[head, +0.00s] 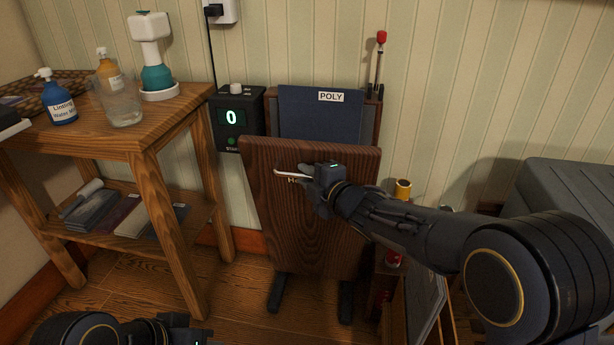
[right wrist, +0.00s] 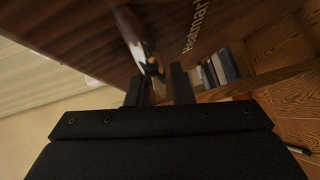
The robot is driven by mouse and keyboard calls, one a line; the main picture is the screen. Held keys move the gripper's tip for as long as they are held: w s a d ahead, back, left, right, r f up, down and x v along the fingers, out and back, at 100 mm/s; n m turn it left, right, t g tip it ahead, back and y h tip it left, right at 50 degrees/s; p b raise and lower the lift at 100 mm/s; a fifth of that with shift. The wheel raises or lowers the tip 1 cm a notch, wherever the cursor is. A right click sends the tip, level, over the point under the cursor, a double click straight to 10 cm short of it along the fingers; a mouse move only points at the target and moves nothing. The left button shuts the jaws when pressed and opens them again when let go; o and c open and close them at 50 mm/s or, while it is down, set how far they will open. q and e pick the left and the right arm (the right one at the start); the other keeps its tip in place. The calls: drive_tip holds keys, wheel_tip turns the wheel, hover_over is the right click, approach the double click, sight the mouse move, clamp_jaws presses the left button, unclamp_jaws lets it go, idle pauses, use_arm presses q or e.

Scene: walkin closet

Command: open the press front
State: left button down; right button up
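The press stands against the wall, and its dark wooden front (head: 320,235) leans out at the top from the back board. A navy cloth (head: 318,115) labelled POLY hangs behind it. A pale metal handle (head: 287,172) sits on the front's upper part. My right gripper (head: 312,178) is at the handle's right end. In the right wrist view, the handle (right wrist: 145,50) runs down between the close-set fingers of the right gripper (right wrist: 160,85), which look shut on it. My left gripper (head: 190,338) is at the bottom edge, its fingers mostly cut off.
A black control box (head: 237,120) showing 0 is left of the press. A wooden side table (head: 150,130) with bottles and a glass jug stands further left. A grey bin-like box (head: 575,185) is at the right. Some bare floor shows left of the press.

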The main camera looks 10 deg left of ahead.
drive_tip(key=shift+o, duration=1.1)
drive_tip(key=shift+r, duration=0.1)
drive_tip(key=shift+d+r, duration=0.1)
drive_tip(key=f+p+v, duration=0.1)
drive_tip(key=v, duration=0.6)
drive_tip(key=shift+s+d+r, duration=0.2)
drive_tip(key=shift+s+r, duration=0.1)
drive_tip(key=shift+r, duration=0.05)
